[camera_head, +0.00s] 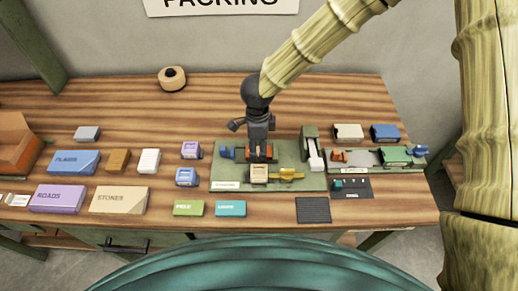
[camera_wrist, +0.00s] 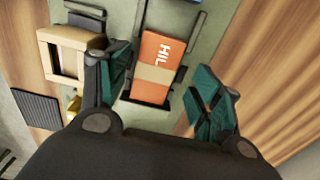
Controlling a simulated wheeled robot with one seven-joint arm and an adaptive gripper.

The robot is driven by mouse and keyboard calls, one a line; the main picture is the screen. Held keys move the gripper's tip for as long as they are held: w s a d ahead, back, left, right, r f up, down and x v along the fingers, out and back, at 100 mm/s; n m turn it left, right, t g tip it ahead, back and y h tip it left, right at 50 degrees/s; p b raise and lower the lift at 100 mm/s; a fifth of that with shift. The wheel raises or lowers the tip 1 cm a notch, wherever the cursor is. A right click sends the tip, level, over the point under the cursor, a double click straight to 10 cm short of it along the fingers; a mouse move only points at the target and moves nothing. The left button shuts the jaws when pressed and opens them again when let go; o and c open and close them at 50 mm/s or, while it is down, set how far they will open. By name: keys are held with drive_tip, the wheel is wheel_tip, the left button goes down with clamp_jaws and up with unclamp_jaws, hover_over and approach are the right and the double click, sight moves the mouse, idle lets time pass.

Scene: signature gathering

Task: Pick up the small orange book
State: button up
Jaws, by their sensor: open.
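My gripper (camera_wrist: 162,84) is open over the book, a finger on each side, with no visible contact. In the head view the orange book (camera_head: 261,155) is partly hidden beneath my gripper (camera_head: 259,141), on the green board (camera_head: 310,182).
A tan wooden frame (camera_wrist: 62,55) stands left of my left finger; a tan block (camera_head: 259,174) and yellow piece (camera_head: 289,175) sit before the book. A green upright with a white piece (camera_head: 316,163) stands to the right. Bare tabletop (camera_head: 215,110) lies behind.

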drive_tip(key=shift+s+f, duration=0.4)
drive_tip(key=shift+s, duration=0.05)
drive_tip(key=shift+w+f, duration=0.4)
drive_tip(key=shift+s+r, duration=0.2)
drive_tip(key=shift+s, duration=0.05)
drive_tip(key=c, duration=1.1)
